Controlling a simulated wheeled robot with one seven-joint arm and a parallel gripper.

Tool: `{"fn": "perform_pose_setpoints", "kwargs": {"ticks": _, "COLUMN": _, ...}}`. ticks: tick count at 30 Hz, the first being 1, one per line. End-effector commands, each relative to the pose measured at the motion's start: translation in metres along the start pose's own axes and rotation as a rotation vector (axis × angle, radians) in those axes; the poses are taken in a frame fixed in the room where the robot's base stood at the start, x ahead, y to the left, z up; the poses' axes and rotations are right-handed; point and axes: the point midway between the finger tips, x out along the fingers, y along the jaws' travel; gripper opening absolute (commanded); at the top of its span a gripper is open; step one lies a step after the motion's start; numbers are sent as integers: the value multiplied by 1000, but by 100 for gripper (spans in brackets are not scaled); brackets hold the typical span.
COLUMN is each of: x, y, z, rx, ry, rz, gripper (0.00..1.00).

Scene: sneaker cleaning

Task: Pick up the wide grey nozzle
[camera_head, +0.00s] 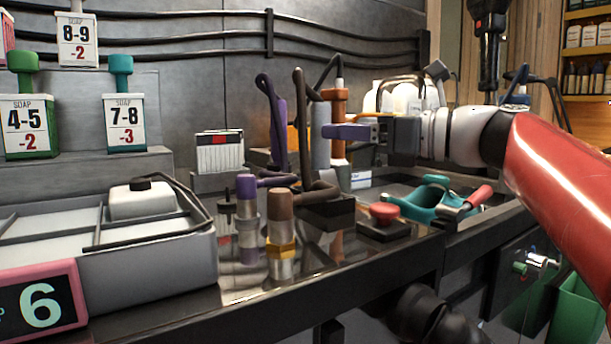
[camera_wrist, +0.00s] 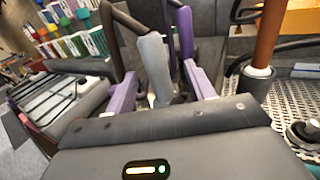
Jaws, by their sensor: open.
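The grey nozzle (camera_head: 320,155) stands upright at the back of the counter, just left of an orange one, in the head view. My gripper (camera_head: 327,131) reaches in from the right with its purple fingers level, at the nozzle's upper part. In the wrist view the light grey nozzle (camera_wrist: 156,62) shows between the two open fingers of my gripper (camera_wrist: 162,72). A gap shows on its right side; contact on its left side is hard to tell. Its lower end is hidden behind the gripper body.
An orange nozzle (camera_head: 338,122) stands close right of the grey one. A brown hose (camera_head: 300,125) and a purple hose (camera_head: 279,135) rise to its left. Purple (camera_head: 247,220) and brown (camera_head: 281,232) cylinders stand in front. A red button (camera_head: 384,212) and a teal holder (camera_head: 425,200) are right.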

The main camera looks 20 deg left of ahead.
Motion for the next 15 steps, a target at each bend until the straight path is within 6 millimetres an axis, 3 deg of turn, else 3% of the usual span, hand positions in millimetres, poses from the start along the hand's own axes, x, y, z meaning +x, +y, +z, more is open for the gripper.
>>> {"fn": "perform_pose_setpoints", "kwargs": {"ticks": 15, "x": 66, "y": 6, "z": -4, "rx": -2, "ry": 1, "rz": 1, "gripper": 54}}
